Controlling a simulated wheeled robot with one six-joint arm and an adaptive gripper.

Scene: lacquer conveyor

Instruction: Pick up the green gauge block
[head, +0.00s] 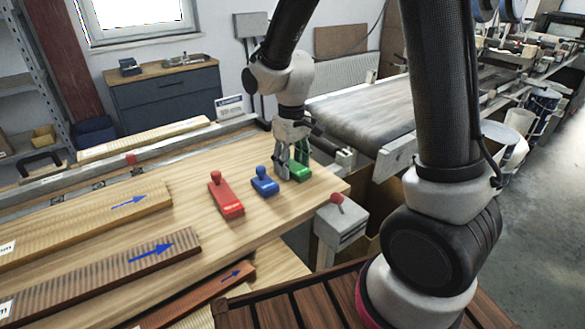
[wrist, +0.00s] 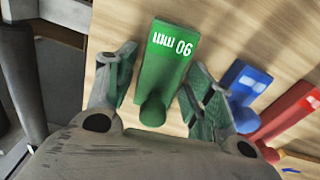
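The green gauge block (wrist: 168,70) lies on the light wooden table with its "90 mm" label and round knob showing in the wrist view. In the head view the green block (head: 300,173) is partly hidden by my gripper (head: 291,172). My gripper also shows in the wrist view (wrist: 160,75). Its two fingers are spread, one on each side of the green block, with a visible gap to it on the left. I cannot tell whether the right finger touches it.
The blue block (head: 264,182) and the red block (head: 226,196) stand left of the green one in the head view. Wooden boards (head: 110,278) with blue arrows lie farther left. A grey box with a red knob (head: 340,222) is at the table's right edge. A conveyor belt (head: 370,108) is behind.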

